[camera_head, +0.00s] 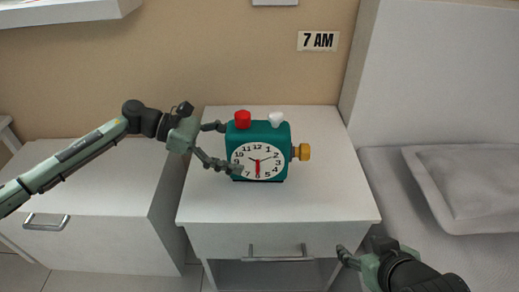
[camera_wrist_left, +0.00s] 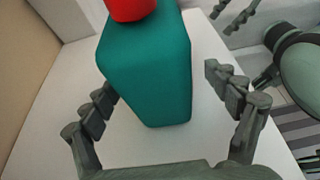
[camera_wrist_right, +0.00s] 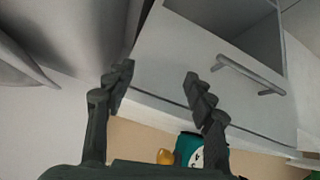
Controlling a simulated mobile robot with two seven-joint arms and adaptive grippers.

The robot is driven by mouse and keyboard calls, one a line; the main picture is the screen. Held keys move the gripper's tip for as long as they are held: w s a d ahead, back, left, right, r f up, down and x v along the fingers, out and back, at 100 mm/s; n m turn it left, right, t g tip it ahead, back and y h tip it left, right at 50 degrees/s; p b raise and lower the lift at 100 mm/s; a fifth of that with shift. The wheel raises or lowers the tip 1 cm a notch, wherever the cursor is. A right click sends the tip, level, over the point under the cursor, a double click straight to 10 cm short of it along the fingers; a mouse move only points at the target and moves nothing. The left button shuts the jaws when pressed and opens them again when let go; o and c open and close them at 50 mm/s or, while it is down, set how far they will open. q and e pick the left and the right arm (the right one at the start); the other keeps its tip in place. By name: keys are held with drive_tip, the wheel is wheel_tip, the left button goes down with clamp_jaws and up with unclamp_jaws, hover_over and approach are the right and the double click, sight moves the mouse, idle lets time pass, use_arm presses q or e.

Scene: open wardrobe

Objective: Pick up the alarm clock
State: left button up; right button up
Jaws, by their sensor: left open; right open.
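The teal alarm clock (camera_head: 272,134) stands upright on the white nightstand (camera_head: 320,190), its dial facing my head camera. It has a red button and a white button on top and a yellow knob on its right side. My left gripper (camera_head: 220,146) is open at the clock's left side, one finger behind it and one in front of the dial. In the left wrist view the clock's side (camera_wrist_left: 155,70) lies between the open fingers (camera_wrist_left: 160,95). My right gripper (camera_head: 355,254) is open and empty, low in front of the nightstand's right edge. The clock (camera_wrist_right: 188,147) shows partly hidden in the right wrist view.
A drawer with a metal handle (camera_head: 277,254) is in the nightstand's front. A white cabinet (camera_head: 95,200) stands to the left, and a bed with a pillow (camera_head: 470,185) is to the right. A "7 AM" sign (camera_head: 318,41) is on the wall. The nightstand top around the clock is clear.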

sight(258, 155)
use_arm(q)
drive_tip(key=x, duration=0.4)
drive_tip(key=shift+r, duration=0.1)
drive_tip(key=shift+d+f, duration=0.25)
drive_tip(key=shift+d, duration=0.2)
drive_tip(key=c, duration=1)
drive_tip(key=shift+r, duration=0.15)
use_arm(e)
drive_tip(key=shift+s+d+f+g+h, duration=0.15)
drive_tip(key=shift+s+d+f+g, duration=0.15)
drive_tip(key=shift+s+d, duration=0.25)
drive_tip(key=shift+s+d+f+g+h, duration=0.15)
drive_tip(key=shift+s+d+f+g, duration=0.15)
drive_tip(key=shift+s+d, duration=0.2)
